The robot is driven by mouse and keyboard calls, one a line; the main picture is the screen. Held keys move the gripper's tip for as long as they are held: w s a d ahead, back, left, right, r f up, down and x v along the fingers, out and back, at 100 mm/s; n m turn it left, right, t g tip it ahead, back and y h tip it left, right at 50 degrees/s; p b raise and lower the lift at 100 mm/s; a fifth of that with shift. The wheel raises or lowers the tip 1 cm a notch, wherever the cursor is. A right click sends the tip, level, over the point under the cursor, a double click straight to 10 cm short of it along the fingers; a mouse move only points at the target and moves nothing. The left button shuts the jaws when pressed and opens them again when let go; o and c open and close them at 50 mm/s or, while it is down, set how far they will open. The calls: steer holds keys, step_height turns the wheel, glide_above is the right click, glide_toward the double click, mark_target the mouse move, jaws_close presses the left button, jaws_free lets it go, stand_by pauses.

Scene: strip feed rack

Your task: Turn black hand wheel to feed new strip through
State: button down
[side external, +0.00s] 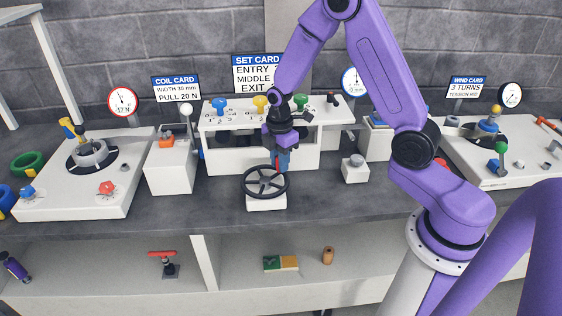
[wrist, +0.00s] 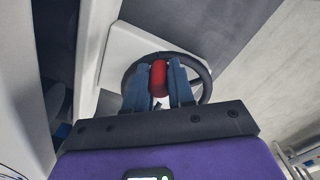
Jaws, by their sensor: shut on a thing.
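The black hand wheel (side external: 265,183) lies on a small white block in front of the white strip feed rack (side external: 245,160). In the wrist view its dark rim (wrist: 207,82) shows around and behind my fingers. My gripper (side external: 280,166) points down at the wheel's far right side. In the wrist view my gripper (wrist: 159,72) is shut on a red handle (wrist: 159,82), between its two blue fingers. The handle stands at the wheel's rim. The rack has blue (side external: 219,103), yellow (side external: 260,102) and green (side external: 300,101) knobs on top. I cannot make out a strip.
A white box with a grey button (side external: 356,160) stands right of the wheel. A white box with a lever (side external: 170,165) stands left. A partly hidden set card (side external: 253,72) is behind the rack. The grey bench before the wheel is clear.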

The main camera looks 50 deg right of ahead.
steer(key=shift+w, duration=0.1)
stand_by(0.3)
steer(key=c, duration=1)
jaws_free()
steer(key=shift+o, duration=0.2)
steer(key=shift+r, duration=0.1)
step_height(320, 180, up, 17)
steer(key=shift+r, duration=0.15)
